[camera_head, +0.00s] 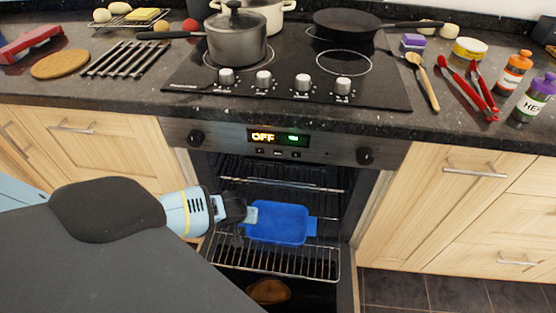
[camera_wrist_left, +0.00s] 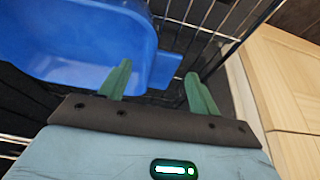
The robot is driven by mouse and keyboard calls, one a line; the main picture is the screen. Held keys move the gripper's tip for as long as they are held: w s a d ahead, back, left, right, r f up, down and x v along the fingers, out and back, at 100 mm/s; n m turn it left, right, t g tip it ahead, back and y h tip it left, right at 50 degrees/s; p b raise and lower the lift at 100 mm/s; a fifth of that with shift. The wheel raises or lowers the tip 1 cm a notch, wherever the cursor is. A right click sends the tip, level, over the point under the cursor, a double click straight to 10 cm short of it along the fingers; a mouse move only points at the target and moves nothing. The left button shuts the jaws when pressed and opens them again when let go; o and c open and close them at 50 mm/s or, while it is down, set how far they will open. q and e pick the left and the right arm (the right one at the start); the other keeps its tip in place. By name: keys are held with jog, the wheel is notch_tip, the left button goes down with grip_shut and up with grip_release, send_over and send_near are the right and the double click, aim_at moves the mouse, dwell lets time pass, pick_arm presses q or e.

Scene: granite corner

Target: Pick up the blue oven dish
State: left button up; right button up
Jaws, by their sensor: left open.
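The blue oven dish (camera_head: 278,223) sits on a wire rack pulled partly out of the open oven. It has a tab handle at each end. My left gripper (camera_head: 248,213) is at the dish's left handle. In the left wrist view the dish (camera_wrist_left: 85,35) fills the upper left, and its handle reaches toward the open fingers (camera_wrist_left: 157,70). The handle appears in line with the gap between the fingertips; I cannot tell whether they touch it. My right gripper is in neither view.
The wire rack (camera_head: 300,262) extends under the dish, with a brown item (camera_head: 268,291) below it. The oven control panel (camera_head: 280,141) and black hob (camera_head: 300,80) are above. A grey pot (camera_head: 237,42) stands on the hob. Wooden cabinets flank the oven.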

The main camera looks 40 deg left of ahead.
pick_arm(q)
jog(key=shift+b+x, duration=0.5)
jog(key=shift+x, duration=0.95)
grip_shut()
jog(key=shift+w+r, duration=0.1)
jog(key=shift+w, duration=0.05)
